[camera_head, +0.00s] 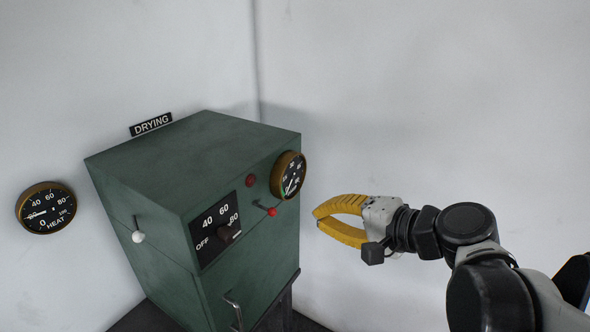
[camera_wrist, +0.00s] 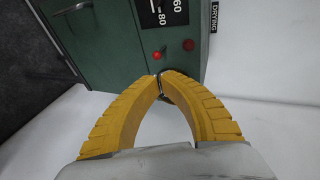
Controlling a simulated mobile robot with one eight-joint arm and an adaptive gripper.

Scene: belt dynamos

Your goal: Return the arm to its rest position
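My gripper (camera_head: 316,217) has yellow fingers and is held out in the air to the right of the green drying cabinet (camera_head: 190,160). Its fingertips meet, and I see nothing held between them. In the wrist view my gripper (camera_wrist: 158,75) points toward the cabinet (camera_wrist: 110,50), with the fingertips below the red lever knob (camera_wrist: 157,55) and the red lamp (camera_wrist: 188,45). In the head view the fingertips look apart from the cabinet's front. My arm is stretched out from the lower right.
A heat gauge (camera_head: 46,208) hangs on the left wall. Space right of my arm looks clear before the white wall.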

